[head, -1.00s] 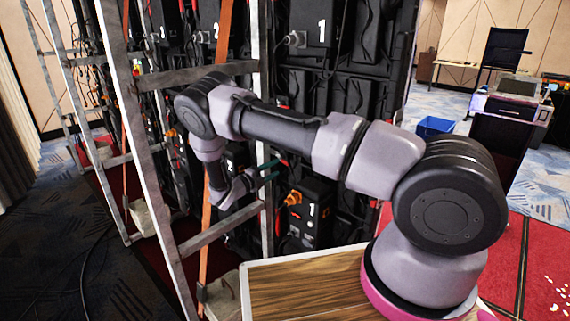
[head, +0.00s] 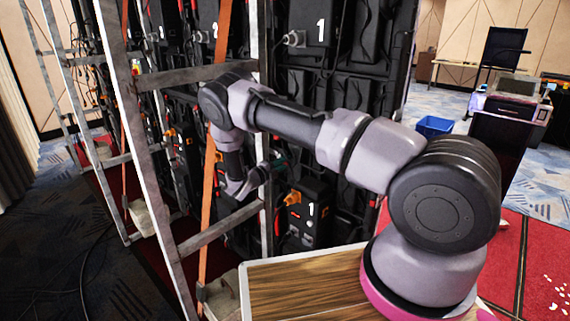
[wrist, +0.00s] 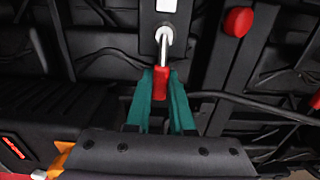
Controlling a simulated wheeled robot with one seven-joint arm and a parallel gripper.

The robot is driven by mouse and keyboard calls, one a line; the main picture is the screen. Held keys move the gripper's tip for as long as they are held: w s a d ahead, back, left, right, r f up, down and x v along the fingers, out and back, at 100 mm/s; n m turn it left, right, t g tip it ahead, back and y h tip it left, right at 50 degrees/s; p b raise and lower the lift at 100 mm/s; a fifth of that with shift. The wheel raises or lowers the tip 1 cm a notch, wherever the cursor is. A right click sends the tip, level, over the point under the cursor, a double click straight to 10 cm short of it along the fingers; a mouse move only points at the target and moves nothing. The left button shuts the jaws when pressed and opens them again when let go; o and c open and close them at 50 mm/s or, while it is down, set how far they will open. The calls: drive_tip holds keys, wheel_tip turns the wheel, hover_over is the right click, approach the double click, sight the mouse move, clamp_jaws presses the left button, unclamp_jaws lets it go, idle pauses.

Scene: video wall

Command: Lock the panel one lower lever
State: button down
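The lever, a bent metal rod with a red grip (wrist: 160,77), hangs from a black bracket in the upper middle of the wrist view. My gripper (wrist: 161,74) has teal fingers on both sides of the red grip, with no clear gap, and looks shut on it. In the head view my gripper (head: 278,160) reaches behind the frame's upright, and the lever cannot be made out. Panel one (head: 348,95) is the black panel with an upper box (head: 318,32) and a lower box (head: 309,212), both marked 1.
A metal ladder frame (head: 218,228) with an orange strap (head: 207,195) stands close by my forearm. A red knob (wrist: 238,22) and black cables (wrist: 250,103) lie near the fingers. Open carpet is at the left.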

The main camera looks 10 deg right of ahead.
drive_tip(key=shift+f, duration=0.1)
drive_tip(key=w+a+f+m, duration=0.3)
drive_tip(key=w+f+m, duration=0.1)
drive_tip(key=m, duration=1.3)
drive_tip(key=shift+f+m, duration=0.3)
drive_tip(key=shift+f, duration=0.15)
idle(0.3)
drive_tip(key=c, duration=0.8)
unclamp_jaws()
drive_tip(key=shift+a, duration=0.1)
